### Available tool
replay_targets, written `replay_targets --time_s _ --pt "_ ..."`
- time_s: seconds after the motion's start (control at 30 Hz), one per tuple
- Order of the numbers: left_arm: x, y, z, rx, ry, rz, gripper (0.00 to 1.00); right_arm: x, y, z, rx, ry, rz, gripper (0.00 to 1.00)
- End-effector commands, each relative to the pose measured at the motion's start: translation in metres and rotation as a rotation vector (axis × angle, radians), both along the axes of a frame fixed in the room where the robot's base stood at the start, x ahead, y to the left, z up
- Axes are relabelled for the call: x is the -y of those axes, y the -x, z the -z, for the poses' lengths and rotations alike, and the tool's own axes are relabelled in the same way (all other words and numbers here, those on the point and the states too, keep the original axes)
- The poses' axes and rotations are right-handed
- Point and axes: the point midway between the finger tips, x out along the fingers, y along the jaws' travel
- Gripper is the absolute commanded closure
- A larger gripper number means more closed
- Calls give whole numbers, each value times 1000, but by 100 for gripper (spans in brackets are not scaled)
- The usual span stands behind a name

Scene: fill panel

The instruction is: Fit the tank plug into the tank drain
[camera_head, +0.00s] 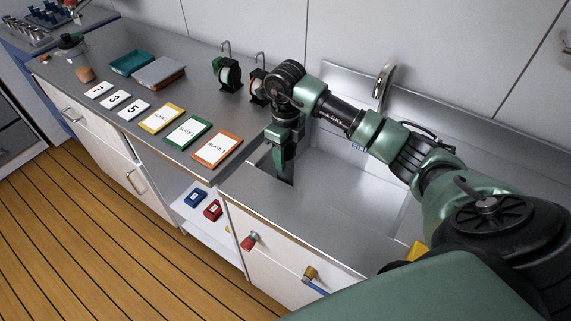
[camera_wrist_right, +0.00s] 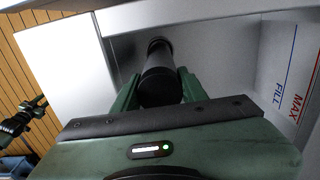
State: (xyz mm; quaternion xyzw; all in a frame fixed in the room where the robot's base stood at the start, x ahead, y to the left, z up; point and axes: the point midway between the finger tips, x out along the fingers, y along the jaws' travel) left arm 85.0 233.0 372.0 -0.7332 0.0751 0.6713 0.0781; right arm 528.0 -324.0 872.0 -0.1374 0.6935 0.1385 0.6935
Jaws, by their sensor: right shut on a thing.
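My right gripper (camera_head: 284,158) reaches down over the sink-like steel tank (camera_head: 345,185) at its left end. In the right wrist view the gripper (camera_wrist_right: 158,88) is shut on the dark cylindrical tank plug (camera_wrist_right: 160,68), between its green fingers. The plug's far end points at the tank's inner corner, by the wall. The tank drain cannot be made out; the plug and gripper hide that spot, so I cannot tell whether they touch. A small green and black part at the left of the wrist view may be my left arm; its jaws are unclear.
A tap (camera_head: 383,82) stands behind the tank. FILL and MAX lines mark the tank wall (camera_wrist_right: 285,85). On the counter left of the tank lie an orange-edged slate (camera_head: 218,149), a green-edged slate (camera_head: 188,132) and a yellow-edged slate (camera_head: 162,118). A red-handled valve (camera_head: 249,242) is below.

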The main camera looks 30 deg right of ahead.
Motion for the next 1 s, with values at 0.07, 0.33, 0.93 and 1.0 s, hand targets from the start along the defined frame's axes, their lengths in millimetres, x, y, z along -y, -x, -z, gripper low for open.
replay_targets --time_s 0.07,0.33,0.93,1.0 --pt "-1 -1 -1 1 -2 -1 64 0 0 4 1 0 1 100" --pt "-2 -3 -6 4 -2 -3 64 0 0 40 -1 -2 1 100" --pt "-2 -4 -3 5 -3 -3 64 0 0 47 0 1 0 36" --pt "-2 -4 -3 5 -3 -3 64 0 0 47 0 1 0 36"
